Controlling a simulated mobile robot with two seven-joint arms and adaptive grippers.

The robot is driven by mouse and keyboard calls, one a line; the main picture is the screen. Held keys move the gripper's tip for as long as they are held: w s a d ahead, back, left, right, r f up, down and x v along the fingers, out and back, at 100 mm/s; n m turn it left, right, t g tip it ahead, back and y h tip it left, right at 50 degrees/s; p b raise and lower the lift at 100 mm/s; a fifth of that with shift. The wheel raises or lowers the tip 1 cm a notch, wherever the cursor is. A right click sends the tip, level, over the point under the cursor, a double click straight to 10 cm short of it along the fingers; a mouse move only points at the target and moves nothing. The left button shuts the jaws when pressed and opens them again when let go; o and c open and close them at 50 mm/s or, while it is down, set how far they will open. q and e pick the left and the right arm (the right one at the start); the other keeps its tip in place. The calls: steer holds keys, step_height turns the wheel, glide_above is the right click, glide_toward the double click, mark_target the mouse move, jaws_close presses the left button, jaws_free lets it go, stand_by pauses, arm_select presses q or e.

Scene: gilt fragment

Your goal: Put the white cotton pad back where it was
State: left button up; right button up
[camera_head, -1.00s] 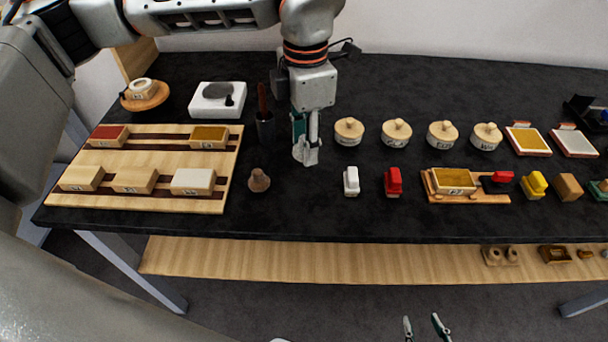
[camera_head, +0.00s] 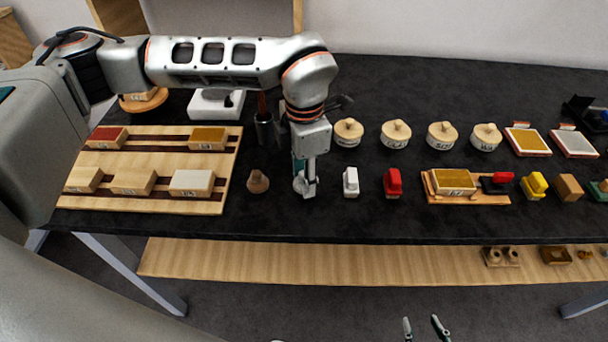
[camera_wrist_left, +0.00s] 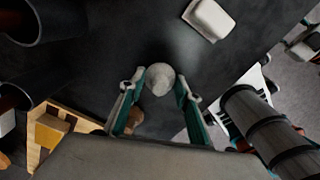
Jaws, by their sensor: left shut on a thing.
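My left gripper (camera_head: 306,188) is shut on the white cotton pad, a pale rounded piece (camera_wrist_left: 160,80) between its fingertips in the left wrist view. In the head view the fingers mostly hide the pad. The gripper points down, low over the black table, between a brown knobbed dabber (camera_head: 258,181) on its left and a white block (camera_head: 350,182) on its right. I cannot tell whether the pad touches the table. My right gripper (camera_head: 425,328) shows only its two fingertips at the bottom edge, apart and empty.
A red block (camera_head: 393,183) stands right of the white one. Several round lidded wooden pots, such as this one (camera_head: 348,132), stand behind. A wooden rack (camera_head: 150,205) with boxes lies left. A dark cup (camera_head: 264,128) with a brush stands behind the dabber. The white block also shows in the wrist view (camera_wrist_left: 210,18).

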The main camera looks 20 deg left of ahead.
arm_select(q)
steer(key=shift+f, duration=0.1)
steer(key=o, duration=1)
step_height(320, 180, up, 12)
steer(key=shift+r, duration=0.15)
steer(key=shift+s, duration=0.1)
